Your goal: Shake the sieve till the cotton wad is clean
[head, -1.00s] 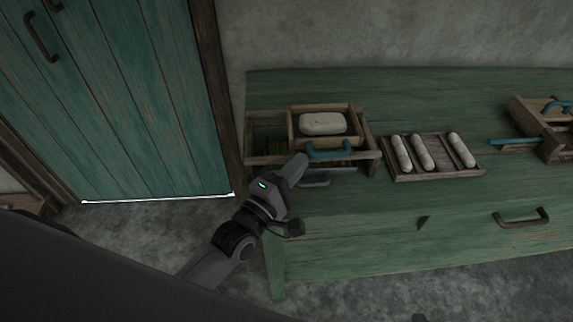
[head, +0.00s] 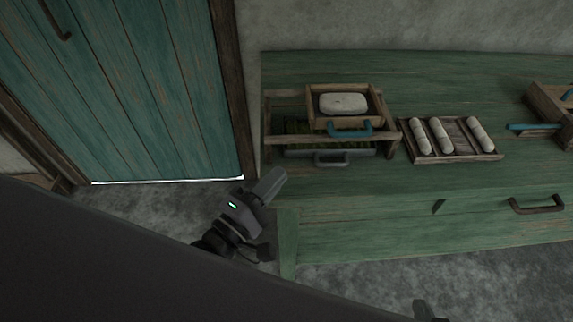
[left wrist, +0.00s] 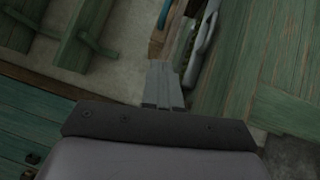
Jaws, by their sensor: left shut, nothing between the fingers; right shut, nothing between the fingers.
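The sieve (head: 374,93) is a wooden box with a blue handle (head: 350,132). It sits on a wooden frame (head: 284,94) at the left end of the green bench. The white cotton wad (head: 343,103) lies in it; specks on the wad are too small to tell. My left gripper (head: 279,175) is shut and empty, apart from the sieve, low and left of its handle at the bench's front left corner. Its closed fingers (left wrist: 163,86) also show in the left wrist view. My right gripper (head: 426,309) only just shows at the bottom edge, shut.
Below the sieve is a tray with a grey handle (head: 331,160). To the right, a wooden tray (head: 457,157) holds three pale rolls. A wooden tool with a blue handle (head: 533,127) lies at the far right. A teal door (head: 130,100) stands left; the bench front has a drawer handle (head: 537,205).

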